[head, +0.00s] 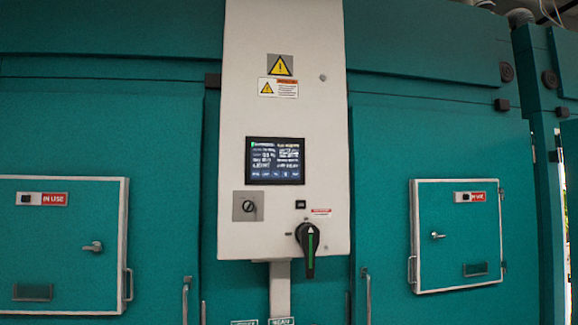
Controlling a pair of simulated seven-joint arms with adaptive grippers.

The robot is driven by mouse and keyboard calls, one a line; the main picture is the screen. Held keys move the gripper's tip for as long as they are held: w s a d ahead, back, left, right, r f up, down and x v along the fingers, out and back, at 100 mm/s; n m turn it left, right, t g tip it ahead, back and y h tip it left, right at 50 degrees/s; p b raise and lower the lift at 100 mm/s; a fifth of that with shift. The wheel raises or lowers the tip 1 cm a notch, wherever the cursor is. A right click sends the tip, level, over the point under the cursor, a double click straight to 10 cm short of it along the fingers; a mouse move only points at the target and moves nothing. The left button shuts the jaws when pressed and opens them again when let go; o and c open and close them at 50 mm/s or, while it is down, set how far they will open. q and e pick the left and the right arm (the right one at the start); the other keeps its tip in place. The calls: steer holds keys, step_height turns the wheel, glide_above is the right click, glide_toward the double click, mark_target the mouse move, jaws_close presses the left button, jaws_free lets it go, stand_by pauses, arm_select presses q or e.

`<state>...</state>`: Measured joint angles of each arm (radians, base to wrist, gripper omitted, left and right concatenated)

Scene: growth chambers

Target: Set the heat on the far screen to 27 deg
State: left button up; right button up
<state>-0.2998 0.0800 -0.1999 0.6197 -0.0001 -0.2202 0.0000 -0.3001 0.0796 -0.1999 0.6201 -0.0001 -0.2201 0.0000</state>
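A small dark touch screen (275,160) is set in the pale control panel (285,110) at the middle of the head view. It shows rows of small white and yellow text and a row of blue icons along its bottom. The text is too small to read, so I cannot tell the heat value. No other screen is in view. Neither of my grippers is in view.
Below the screen are a key switch (248,206) and a black rotary handle (309,247) that sticks out. Teal chamber walls flank the panel, with a left hatch (70,262) and a right hatch (455,256), both closed. The space before the panel looks clear.

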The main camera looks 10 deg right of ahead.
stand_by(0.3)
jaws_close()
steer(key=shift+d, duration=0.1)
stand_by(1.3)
